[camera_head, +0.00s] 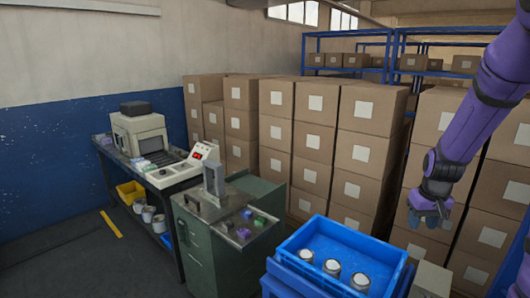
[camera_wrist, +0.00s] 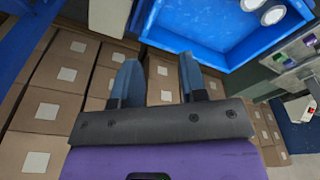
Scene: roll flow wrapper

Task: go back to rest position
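My gripper (camera_head: 430,212) hangs at the right of the head view, at the end of my purple arm. It points down in front of stacked cardboard boxes and to the right of the blue crate (camera_head: 345,233). In the wrist view, the two blue fingers of my gripper (camera_wrist: 160,78) are spread apart with nothing between them. The blue crate also shows at the top of the wrist view (camera_wrist: 190,42), beyond the fingertips. My gripper is apart from the crate.
Several white-topped cans (camera_head: 332,267) stand in the crate. Left of it are a green cabinet (camera_head: 200,250) and a bench with a wrapping machine (camera_head: 140,130). Stacked cardboard boxes (camera_head: 365,110) and blue shelving (camera_head: 392,48) close off the back and right.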

